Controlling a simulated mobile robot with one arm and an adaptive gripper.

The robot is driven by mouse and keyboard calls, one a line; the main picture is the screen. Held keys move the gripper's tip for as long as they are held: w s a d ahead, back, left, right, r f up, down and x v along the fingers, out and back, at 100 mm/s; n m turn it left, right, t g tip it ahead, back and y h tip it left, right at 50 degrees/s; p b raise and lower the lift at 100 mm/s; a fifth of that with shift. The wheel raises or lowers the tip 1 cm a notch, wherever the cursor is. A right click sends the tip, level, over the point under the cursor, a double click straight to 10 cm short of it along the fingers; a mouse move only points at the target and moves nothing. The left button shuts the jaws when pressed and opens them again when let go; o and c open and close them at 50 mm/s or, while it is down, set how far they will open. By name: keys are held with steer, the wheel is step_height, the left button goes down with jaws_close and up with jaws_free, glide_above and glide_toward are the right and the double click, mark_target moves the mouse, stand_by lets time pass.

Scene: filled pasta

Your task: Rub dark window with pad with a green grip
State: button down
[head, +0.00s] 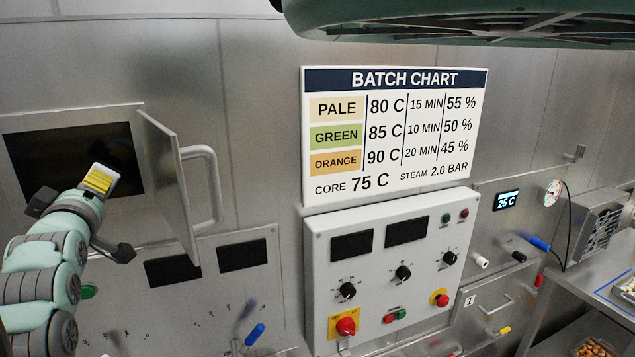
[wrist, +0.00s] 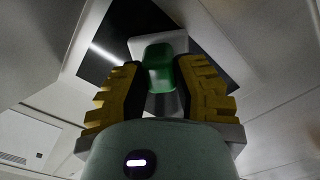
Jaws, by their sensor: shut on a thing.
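The pad has a green grip (wrist: 158,66) and a pale, squarish body (wrist: 174,40). My gripper (wrist: 160,76), with yellow ribbed fingers, is shut on the green grip. In the wrist view the pad lies in front of a dark window (wrist: 112,62). I cannot tell whether it touches the glass. In the head view the dark window (head: 45,155) is a black rectangle in a metal frame at the left. My arm covers its lower part, and I cannot make out the pad there.
An open metal door (head: 165,175) with a bar handle (head: 212,180) stands out just right of the window. A control box (head: 380,255) with knobs and a batch chart (head: 395,135) are farther right. Two smaller dark panels (head: 242,255) (head: 172,270) sit below the door.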

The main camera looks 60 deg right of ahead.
steer(key=shift+w+a, duration=0.45)
steer(key=shift+a, duration=0.35)
steer(key=shift+p+v, duration=1.7)
steer(key=shift+v, duration=1.3)
steer(key=shift+r, duration=0.1)
